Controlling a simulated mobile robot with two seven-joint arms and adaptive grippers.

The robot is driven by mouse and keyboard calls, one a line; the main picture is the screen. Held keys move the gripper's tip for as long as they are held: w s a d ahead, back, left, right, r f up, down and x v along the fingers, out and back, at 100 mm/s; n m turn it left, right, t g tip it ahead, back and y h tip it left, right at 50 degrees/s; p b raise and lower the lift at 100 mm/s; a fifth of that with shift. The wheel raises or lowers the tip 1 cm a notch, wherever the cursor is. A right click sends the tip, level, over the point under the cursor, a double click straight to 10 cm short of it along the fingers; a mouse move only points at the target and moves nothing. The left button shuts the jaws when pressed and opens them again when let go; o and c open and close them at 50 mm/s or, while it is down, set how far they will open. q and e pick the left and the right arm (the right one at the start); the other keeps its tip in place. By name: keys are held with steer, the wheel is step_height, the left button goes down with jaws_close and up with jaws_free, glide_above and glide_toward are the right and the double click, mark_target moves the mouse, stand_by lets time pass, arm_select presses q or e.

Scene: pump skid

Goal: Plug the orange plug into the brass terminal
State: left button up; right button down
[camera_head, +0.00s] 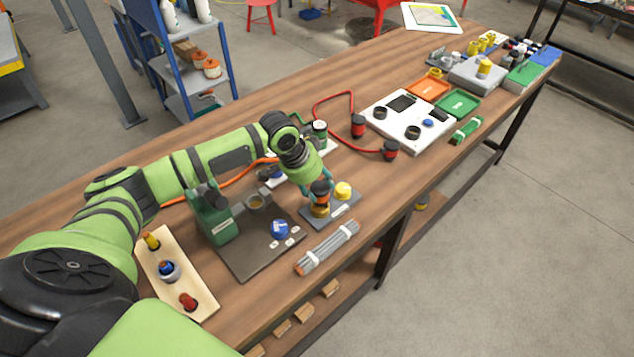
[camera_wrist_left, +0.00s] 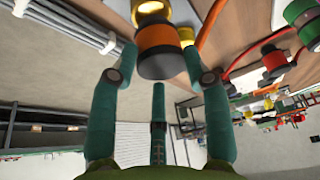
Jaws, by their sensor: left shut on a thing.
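The orange plug (camera_head: 320,199), a dark body with an orange band, is between the fingers of my left gripper (camera_head: 321,184) in the head view. My left gripper is shut on it. The plug also fills the upper middle of the left wrist view (camera_wrist_left: 157,38), between two teal fingers. The brass terminal (camera_head: 319,211) lies directly below the plug on a grey plate (camera_head: 340,212). Its bright ring shows beyond the plug in the wrist view (camera_wrist_left: 150,8). The plug is lined up closely with it; I cannot tell how deep it sits. My right gripper is not in view.
A yellow knob (camera_head: 343,190) stands just right of the terminal on the same plate. A bundle of grey rods (camera_head: 327,248) lies in front. A green press (camera_head: 212,217) stands to the left. An orange cable (camera_head: 225,182) runs behind my arm.

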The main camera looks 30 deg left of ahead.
arm_select(q)
steer(key=shift+f+b, duration=0.6)
steer(key=shift+f, duration=1.2)
stand_by(0.4)
steer(key=o, duration=1.4)
steer(key=shift+c, duration=0.2)
steer(key=v, duration=1.2)
